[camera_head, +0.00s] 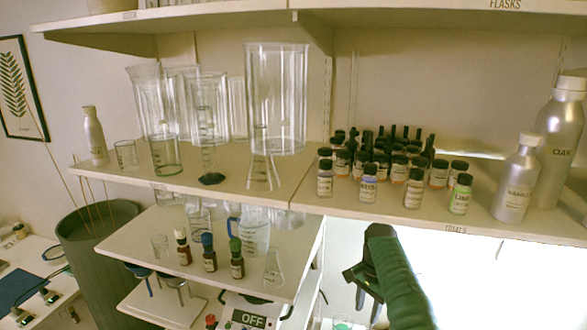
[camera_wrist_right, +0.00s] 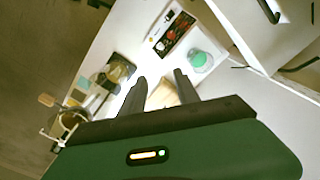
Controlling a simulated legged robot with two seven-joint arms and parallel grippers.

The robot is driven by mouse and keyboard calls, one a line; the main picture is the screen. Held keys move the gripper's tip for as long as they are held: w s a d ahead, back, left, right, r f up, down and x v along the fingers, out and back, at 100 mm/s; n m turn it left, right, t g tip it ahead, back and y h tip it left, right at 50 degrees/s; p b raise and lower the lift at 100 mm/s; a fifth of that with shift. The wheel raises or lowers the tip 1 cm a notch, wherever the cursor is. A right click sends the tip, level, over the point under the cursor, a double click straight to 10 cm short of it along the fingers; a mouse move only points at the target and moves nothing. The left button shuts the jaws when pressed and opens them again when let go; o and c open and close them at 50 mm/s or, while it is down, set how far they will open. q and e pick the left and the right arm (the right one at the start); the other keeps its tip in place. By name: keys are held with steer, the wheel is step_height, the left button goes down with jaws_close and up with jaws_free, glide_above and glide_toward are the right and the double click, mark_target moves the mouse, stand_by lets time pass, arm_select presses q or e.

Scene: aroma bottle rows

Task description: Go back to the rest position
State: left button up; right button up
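My right arm comes up from the bottom of the head view, green with a dark gripper (camera_head: 362,292). This gripper hangs below the front edge of the shelf of small bottles and points downward. In the right wrist view my gripper (camera_wrist_right: 160,88) has its two dark fingers apart with nothing held between them. A pale surface with blurred items lies well beyond the fingertips. Several small dark-capped bottles (camera_head: 368,190) stand upright in rows on the shelf (camera_head: 330,207), above and apart from the gripper. My left gripper is in neither view.
Two silver bottles (camera_head: 515,180) stand at the shelf's right end. Clear glass vessels (camera_head: 276,105) fill its left part. A lower shelf (camera_head: 140,243) holds three dropper bottles and a flask (camera_head: 273,270). A green-lidded jar (camera_wrist_right: 200,60) shows in the wrist view.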

steer(key=s+f+n+b, duration=0.3)
steer(key=s+f+b, duration=0.1)
steer(key=s, duration=0.6)
steer(key=s+f+n+t+b, duration=0.1)
steer(key=s+f+n+b, duration=0.3)
steer(key=s+f, duration=0.3)
steer(key=s+f+n+t+b, duration=0.1)
steer(key=s+f+n+b, duration=0.2)
steer(key=s, duration=1.2)
step_height(320, 180, down, 3)
steer(key=shift+a+f+n+b, duration=0.2)
steer(key=shift+n+b, duration=0.1)
steer(key=shift+b, duration=0.5)
steer(key=shift+w+d, duration=0.1)
